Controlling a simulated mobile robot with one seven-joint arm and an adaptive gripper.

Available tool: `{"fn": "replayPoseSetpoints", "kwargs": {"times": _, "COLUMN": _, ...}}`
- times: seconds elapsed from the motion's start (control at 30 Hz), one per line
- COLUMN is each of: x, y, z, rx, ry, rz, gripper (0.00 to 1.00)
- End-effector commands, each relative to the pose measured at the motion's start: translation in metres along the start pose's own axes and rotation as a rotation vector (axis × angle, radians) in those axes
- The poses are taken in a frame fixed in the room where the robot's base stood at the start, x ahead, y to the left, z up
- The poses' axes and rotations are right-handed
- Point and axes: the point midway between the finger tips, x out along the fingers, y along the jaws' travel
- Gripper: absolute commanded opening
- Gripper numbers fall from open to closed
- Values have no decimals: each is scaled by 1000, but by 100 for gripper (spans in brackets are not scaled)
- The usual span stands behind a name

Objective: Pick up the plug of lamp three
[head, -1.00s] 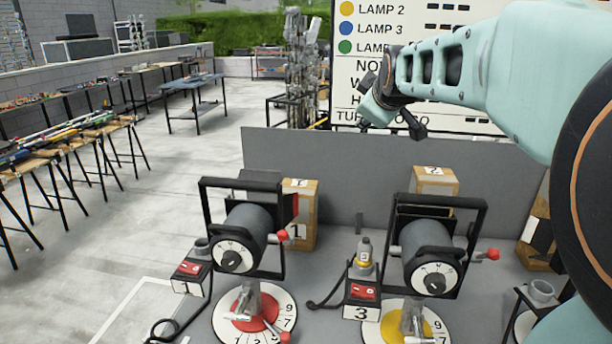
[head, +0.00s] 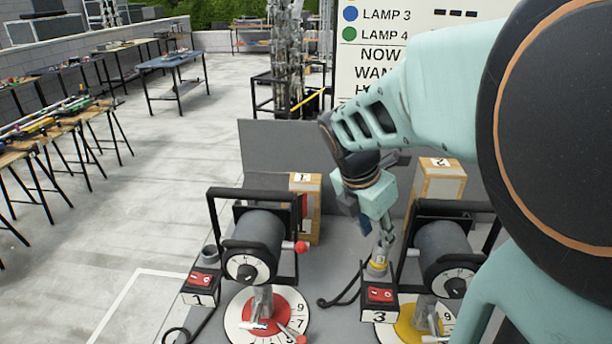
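A grey plug with a yellow band (head: 377,264) stands upright in the socket on top of the switch box labelled 3 (head: 379,295). My gripper (head: 384,243) points down right at the top of this plug and hides its upper part. I cannot tell whether the fingers touch it or are closed around it. A lamp with a yellow base disc (head: 390,333) stands to the right of box 3, partly behind my arm. The sign (head: 385,40) marks lamp 3 with a blue dot. No plug with a blue band is visible.
A lamp with a red base disc (head: 240,305) and the switch box labelled 1 (head: 201,285) stand to the left. Cardboard boxes 1 (head: 306,200) and 2 (head: 438,182) stand behind. A grey panel (head: 275,150) closes off the back. The lamps' black frames flank the plug.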

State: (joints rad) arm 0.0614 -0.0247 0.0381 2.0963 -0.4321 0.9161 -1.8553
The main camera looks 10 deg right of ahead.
Motion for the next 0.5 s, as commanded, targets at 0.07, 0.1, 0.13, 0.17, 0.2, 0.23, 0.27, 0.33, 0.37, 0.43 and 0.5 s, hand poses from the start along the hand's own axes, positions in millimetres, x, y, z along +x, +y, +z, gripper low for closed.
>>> {"fn": "replayPoseSetpoints", "kwargs": {"times": 0.07, "x": 17, "y": 0, "z": -2, "rx": 1, "ry": 0, "rz": 1, "gripper": 32}}
{"fn": "replayPoseSetpoints", "kwargs": {"times": 0.1, "x": 22, "y": 0, "z": -2, "rx": 2, "ry": 0, "rz": 1, "gripper": 32}}
{"fn": "replayPoseSetpoints", "kwargs": {"times": 0.13, "x": 25, "y": 1, "z": -2, "rx": 2, "ry": 0, "rz": 2, "gripper": 32}}
{"fn": "replayPoseSetpoints", "kwargs": {"times": 0.17, "x": 28, "y": 1, "z": -2, "rx": 2, "ry": 0, "rz": 2, "gripper": 32}}
{"fn": "replayPoseSetpoints", "kwargs": {"times": 0.2, "x": 30, "y": 1, "z": -1, "rx": 2, "ry": 0, "rz": 2, "gripper": 32}}
{"fn": "replayPoseSetpoints", "kwargs": {"times": 0.23, "x": 31, "y": 1, "z": -1, "rx": 2, "ry": 0, "rz": 2, "gripper": 32}}
{"fn": "replayPoseSetpoints", "kwargs": {"times": 0.27, "x": 32, "y": 1, "z": 0, "rx": 2, "ry": 0, "rz": 2, "gripper": 32}}
{"fn": "replayPoseSetpoints", "kwargs": {"times": 0.33, "x": 33, "y": 1, "z": 0, "rx": 2, "ry": 0, "rz": 2, "gripper": 32}}
{"fn": "replayPoseSetpoints", "kwargs": {"times": 0.37, "x": 34, "y": 1, "z": 0, "rx": 3, "ry": 0, "rz": 2, "gripper": 32}}
{"fn": "replayPoseSetpoints", "kwargs": {"times": 0.43, "x": 37, "y": 1, "z": 0, "rx": 3, "ry": 0, "rz": 2, "gripper": 32}}
{"fn": "replayPoseSetpoints", "kwargs": {"times": 0.5, "x": 43, "y": 2, "z": 1, "rx": 3, "ry": 0, "rz": 2, "gripper": 32}}
